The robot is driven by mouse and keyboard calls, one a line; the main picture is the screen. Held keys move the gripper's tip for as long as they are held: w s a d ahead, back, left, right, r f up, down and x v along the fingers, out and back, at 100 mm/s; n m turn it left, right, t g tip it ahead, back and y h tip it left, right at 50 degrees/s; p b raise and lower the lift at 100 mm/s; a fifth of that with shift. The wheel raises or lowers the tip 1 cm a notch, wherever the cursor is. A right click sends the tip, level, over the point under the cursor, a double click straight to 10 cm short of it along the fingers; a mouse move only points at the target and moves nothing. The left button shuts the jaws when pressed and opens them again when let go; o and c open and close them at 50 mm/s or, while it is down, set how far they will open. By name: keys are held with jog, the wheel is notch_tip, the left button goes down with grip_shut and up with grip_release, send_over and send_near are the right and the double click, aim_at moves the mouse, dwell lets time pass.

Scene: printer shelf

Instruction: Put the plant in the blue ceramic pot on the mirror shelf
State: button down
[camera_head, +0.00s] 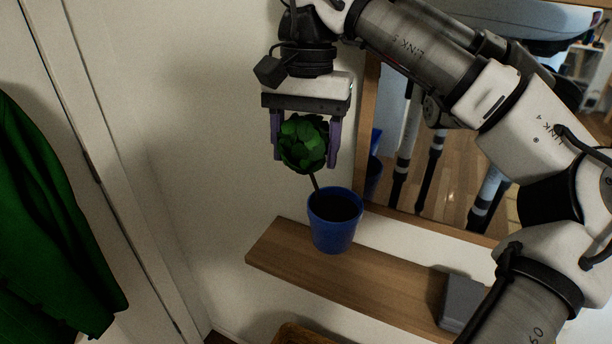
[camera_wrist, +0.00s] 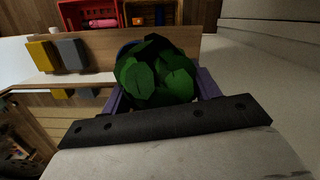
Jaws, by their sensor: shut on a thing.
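The plant (camera_head: 303,142) has a round clump of dark green leaves on a thin stem in a blue ceramic pot (camera_head: 334,222). My gripper (camera_head: 305,158) points down with its purple fingers on either side of the leaves, shut on the plant. The pot is nearly upright, slightly tilted, over the left part of the wooden mirror shelf (camera_head: 395,283). I cannot tell whether its base touches the shelf. In the wrist view the leaves (camera_wrist: 157,75) hide most of the pot, and the shelf (camera_wrist: 110,55) lies beyond them.
A grey box (camera_head: 462,302) stands on the shelf's right part; a yellow box (camera_wrist: 41,56) is beside it in the wrist view. The mirror (camera_head: 440,165) rises behind the shelf. A green garment (camera_head: 50,220) hangs at left. A red crate (camera_wrist: 90,14) is below.

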notch_tip(320, 180, down, 7)
jog(key=p, duration=0.1)
jog(key=shift+p, duration=0.3)
dwell(0.4)
jog(key=shift+w, duration=0.15)
jog(key=shift+c, duration=1.9)
grip_release()
jog(key=shift+f, duration=0.1)
jog(key=r, duration=0.4)
jog(key=w+r, duration=0.1)
jog(key=r, duration=0.7)
jog(key=shift+w+d+r, duration=0.1)
jog(key=shift+w+d, duration=0.1)
